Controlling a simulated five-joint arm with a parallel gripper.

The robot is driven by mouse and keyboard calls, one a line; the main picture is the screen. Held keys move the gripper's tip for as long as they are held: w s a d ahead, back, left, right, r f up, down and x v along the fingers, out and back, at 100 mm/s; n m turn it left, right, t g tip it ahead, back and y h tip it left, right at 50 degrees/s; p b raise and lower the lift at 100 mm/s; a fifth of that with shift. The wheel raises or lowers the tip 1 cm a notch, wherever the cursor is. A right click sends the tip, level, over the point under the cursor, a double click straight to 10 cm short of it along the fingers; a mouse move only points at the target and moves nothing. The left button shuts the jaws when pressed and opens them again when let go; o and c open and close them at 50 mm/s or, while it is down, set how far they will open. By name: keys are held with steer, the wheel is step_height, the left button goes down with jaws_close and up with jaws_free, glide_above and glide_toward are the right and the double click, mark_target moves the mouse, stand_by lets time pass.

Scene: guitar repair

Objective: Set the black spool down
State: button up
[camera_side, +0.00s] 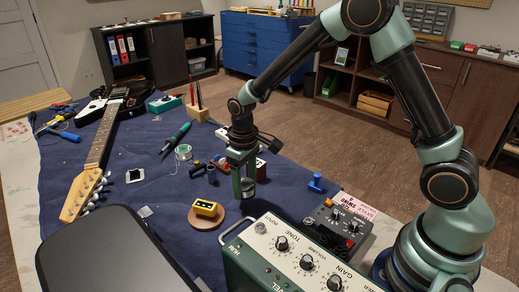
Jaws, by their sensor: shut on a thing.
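My gripper (243,184) points down over the blue cloth near the middle of the picture. It is shut on a small dark, round thing with a pale band, which I take to be the black spool (249,189). The fingers hide part of it. It appears to be held above the cloth, though the exact gap is hard to tell from this side.
A green amplifier (290,258), a dark pedal (337,226) and a blue knob-like thing (316,183) are to the right. A solder spool (183,152) and guitar (98,150) lie left.

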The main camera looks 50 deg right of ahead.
mark_target(246, 195)
steer(key=shift+f, duration=2.05)
steer(key=shift+f, duration=0.1)
steer(key=o, duration=1.4)
steer(key=shift+o, duration=0.2)
step_height(246, 195, up, 12)
steer(key=shift+r, duration=0.25)
steer(key=s+d+r+m+t, duration=0.1)
steer(key=s+d+r+t, duration=0.1)
steer(key=s+r, duration=0.4)
steer(key=s+d+r+m+t, duration=0.1)
steer(key=s+d+r+t, duration=0.2)
steer(key=s+r, duration=0.2)
steer(key=shift+s+d+r, duration=0.25)
steer(key=shift+s+r, duration=0.1)
steer(key=shift+s, duration=0.8)
steer(key=shift+s+d+m+t, duration=0.1)
steer(key=shift+s+m+t, duration=0.2)
steer(key=shift+s, duration=0.05)
steer(key=shift+c, duration=0.2)
